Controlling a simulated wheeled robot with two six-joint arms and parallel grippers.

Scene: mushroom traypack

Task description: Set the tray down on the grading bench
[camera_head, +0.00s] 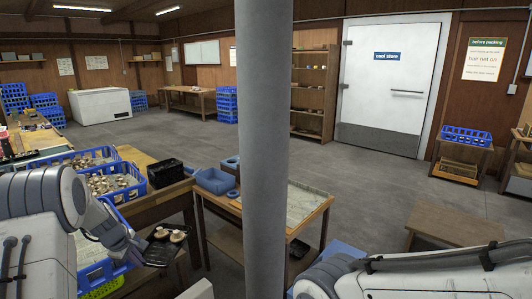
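A small black tray (157,258) with a few pale mushrooms (168,234) in it is at the lower left, roughly level. My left gripper (139,248) is at the tray's left edge and appears shut on it; the fingertips are hard to make out. The tray is in front of a wooden bench (150,211) that bears blue crates of mushrooms and a dark box. A second wooden bench (322,207) with a pale mat stands right of it; no label shows which is the grading bench. My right arm enters at the lower right, but its gripper is out of view.
A grey post, perhaps my own column, hides the middle of the view and part of the second bench. A blue bin (214,181) stands on that bench's left end. A low wooden table (456,226) stands at right. Open floor lies behind, toward the cool store door (390,85).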

